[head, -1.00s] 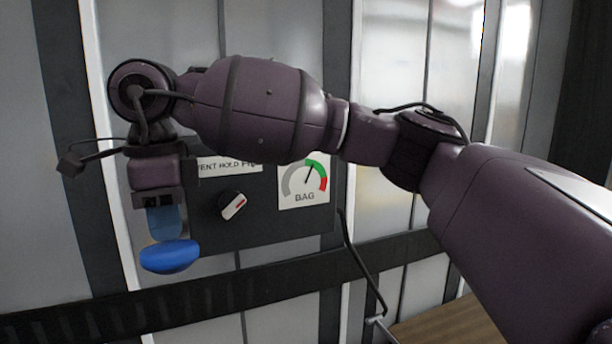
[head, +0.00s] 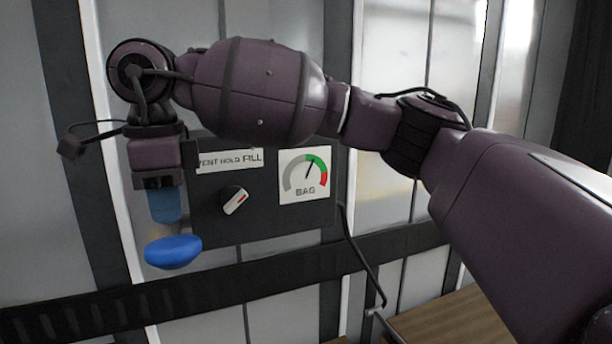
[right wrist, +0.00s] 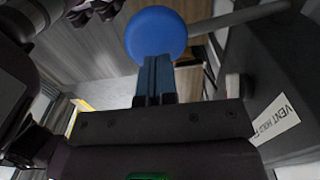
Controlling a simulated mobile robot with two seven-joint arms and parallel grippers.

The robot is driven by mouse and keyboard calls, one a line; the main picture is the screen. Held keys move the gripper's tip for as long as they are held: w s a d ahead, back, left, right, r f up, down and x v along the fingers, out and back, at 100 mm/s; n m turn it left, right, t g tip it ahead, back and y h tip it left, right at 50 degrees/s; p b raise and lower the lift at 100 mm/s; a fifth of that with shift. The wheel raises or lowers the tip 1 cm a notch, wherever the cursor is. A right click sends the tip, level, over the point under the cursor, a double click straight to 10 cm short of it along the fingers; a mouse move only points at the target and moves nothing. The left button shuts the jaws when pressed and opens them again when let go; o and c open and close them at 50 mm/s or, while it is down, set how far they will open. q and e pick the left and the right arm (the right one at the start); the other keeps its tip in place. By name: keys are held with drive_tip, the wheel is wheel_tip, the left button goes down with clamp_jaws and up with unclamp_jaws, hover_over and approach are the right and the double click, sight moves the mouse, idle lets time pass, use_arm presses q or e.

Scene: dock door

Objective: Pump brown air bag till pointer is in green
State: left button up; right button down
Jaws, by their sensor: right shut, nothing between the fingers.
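The gauge marked BAG (head: 304,176) is on a dark control box (head: 262,222). Its pointer stands in the green, close to the grey end and clear of the red. A selector knob (head: 235,200) sits under the VENT HOLD FILL label (head: 230,161), its red end toward the upper right, the FILL side. A blue round knob (head: 173,252) shows below my right gripper (head: 167,216). The gripper points down, shut and empty, with a small gap to the knob. In the right wrist view the blue knob (right wrist: 156,34) lies beyond the fingertips. The brown air bag cannot be made out; my left gripper is out of view.
A grey bar (right wrist: 240,16) runs beside the blue knob in the right wrist view. A black hose (head: 362,262) leaves the box on the right. A wooden surface (head: 455,320) lies at the lower right. A dark rail (head: 270,284) crosses below the box.

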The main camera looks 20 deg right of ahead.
drive_tip(key=shift+r+p, duration=0.65)
drive_tip(key=shift+r, duration=0.45)
drive_tip(key=shift+r+p, duration=0.9)
drive_tip(key=shift+r, duration=0.55)
